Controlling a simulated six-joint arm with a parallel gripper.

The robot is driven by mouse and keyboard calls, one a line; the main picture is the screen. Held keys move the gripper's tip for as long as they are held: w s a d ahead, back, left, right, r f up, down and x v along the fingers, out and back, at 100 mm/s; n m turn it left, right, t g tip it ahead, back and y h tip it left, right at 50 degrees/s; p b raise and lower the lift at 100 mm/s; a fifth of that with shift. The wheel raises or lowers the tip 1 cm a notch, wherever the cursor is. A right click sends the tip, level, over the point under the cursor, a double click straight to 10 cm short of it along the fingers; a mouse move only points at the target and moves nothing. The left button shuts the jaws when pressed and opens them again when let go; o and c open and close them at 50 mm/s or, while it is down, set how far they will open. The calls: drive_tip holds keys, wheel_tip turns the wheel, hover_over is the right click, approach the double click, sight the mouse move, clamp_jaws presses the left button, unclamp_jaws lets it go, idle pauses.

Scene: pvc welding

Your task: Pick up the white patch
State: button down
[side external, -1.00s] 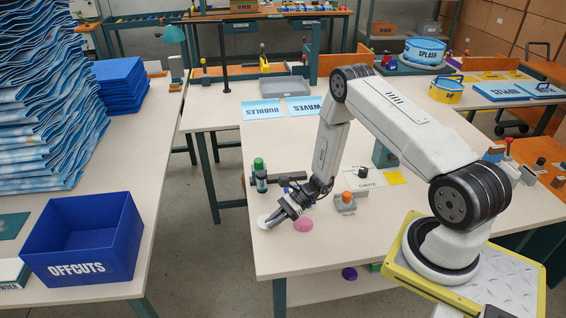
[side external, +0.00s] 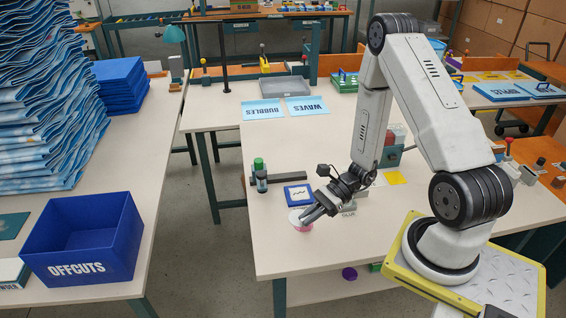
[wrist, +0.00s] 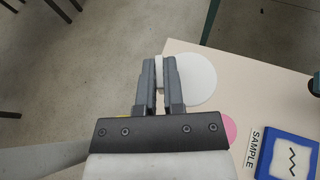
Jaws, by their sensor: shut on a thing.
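The white patch (side external: 295,216) is a thin round disc at the tips of my gripper (side external: 306,217). In the wrist view, most of the white patch (wrist: 200,80) shows to the right of the fingers, and a strip of white shows between them. My gripper (wrist: 159,66) is shut on the patch near its edge. The pink patch also shows at the right in the wrist view (wrist: 230,127).
A blue-framed SAMPLE tile (side external: 299,194) lies close behind the gripper. The blue OFFCUTS bin (side external: 85,240) is on the left table, across a floor gap. The front of the work table (side external: 330,258) is clear.

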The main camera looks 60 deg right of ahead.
drive_tip(key=shift+s+a+r, duration=0.1)
drive_tip(key=shift+s+r, duration=0.2)
drive_tip(key=shift+s, duration=0.3)
drive_tip(key=shift+s+r, duration=0.25)
drive_tip(key=shift+s, duration=0.35)
